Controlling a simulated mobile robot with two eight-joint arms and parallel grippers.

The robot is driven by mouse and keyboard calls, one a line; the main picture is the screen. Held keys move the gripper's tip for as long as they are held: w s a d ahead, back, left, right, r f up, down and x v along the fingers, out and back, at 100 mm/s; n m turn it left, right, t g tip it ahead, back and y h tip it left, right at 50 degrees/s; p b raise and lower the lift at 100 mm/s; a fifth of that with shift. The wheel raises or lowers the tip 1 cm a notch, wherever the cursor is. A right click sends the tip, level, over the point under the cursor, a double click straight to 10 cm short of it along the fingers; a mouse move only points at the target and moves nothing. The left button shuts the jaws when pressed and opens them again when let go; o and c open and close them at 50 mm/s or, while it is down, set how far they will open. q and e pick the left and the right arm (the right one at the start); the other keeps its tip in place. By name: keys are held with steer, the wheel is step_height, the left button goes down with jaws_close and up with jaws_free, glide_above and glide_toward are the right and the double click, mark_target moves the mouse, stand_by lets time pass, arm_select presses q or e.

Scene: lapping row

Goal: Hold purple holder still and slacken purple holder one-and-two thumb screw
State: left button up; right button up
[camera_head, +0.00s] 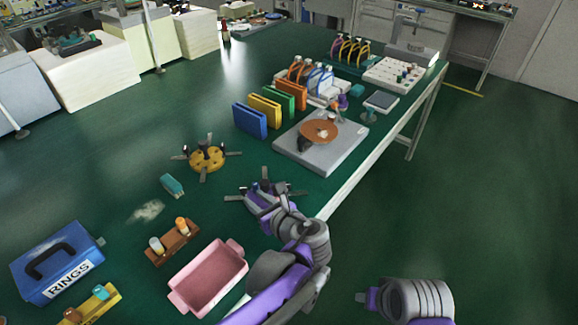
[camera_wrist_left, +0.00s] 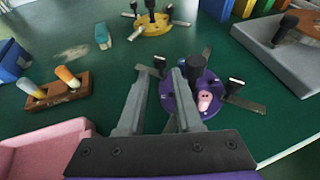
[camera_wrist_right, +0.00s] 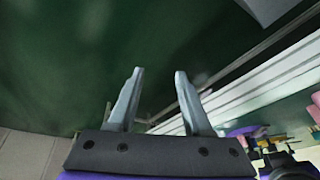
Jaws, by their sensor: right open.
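The purple holder (camera_head: 262,198) is a round disc with flat grey arms and black knobs, standing on the green table near its right edge. In the left wrist view the disc (camera_wrist_left: 200,88) carries a pink piece (camera_wrist_left: 205,100) and a black knob (camera_wrist_left: 236,85) on its right arm. My left gripper (camera_wrist_left: 160,70) is open at the holder's left side, its right finger covering part of the disc. A small black knob (camera_wrist_left: 159,64) shows between the fingertips; whether they touch it I cannot tell. My right gripper (camera_wrist_right: 157,72) is open and empty, beyond the table's right edge.
A yellow holder (camera_head: 207,158) stands behind left. A pink bin (camera_head: 208,278), a brown block with two pegs (camera_head: 172,242) and a blue RINGS box (camera_head: 55,262) are nearer. A grey plate with a brown disc (camera_head: 322,150) stands behind right. Open floor lies right of the table.

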mark_target(242, 188)
steer(key=w+a+r+m+g+y, duration=0.1)
steer(key=w+a+r+m, duration=0.2)
steer(key=w+r, duration=0.55)
steer(key=w+a+r+m+g+y, duration=0.1)
steer(key=w+a+r+m, duration=0.3)
steer(key=w, duration=0.8)
arm_select(q)
steer(key=shift+w+a+f, duration=0.2)
steer(key=shift+w+a, duration=0.1)
steer(key=x, duration=1)
arm_select(e)
steer(key=w+a+r+m+g+y, duration=0.1)
steer(key=w+a+r+m+g, duration=0.1)
steer(key=w+a+m, duration=0.4)
steer(key=w+a+g, duration=0.1)
steer(key=w+a, duration=0.1)
steer(key=shift+w+a+r+m, duration=0.25)
steer(key=shift+a+r+m, duration=0.05)
steer(key=shift+a+r, duration=0.05)
arm_select(q)
jaws_close()
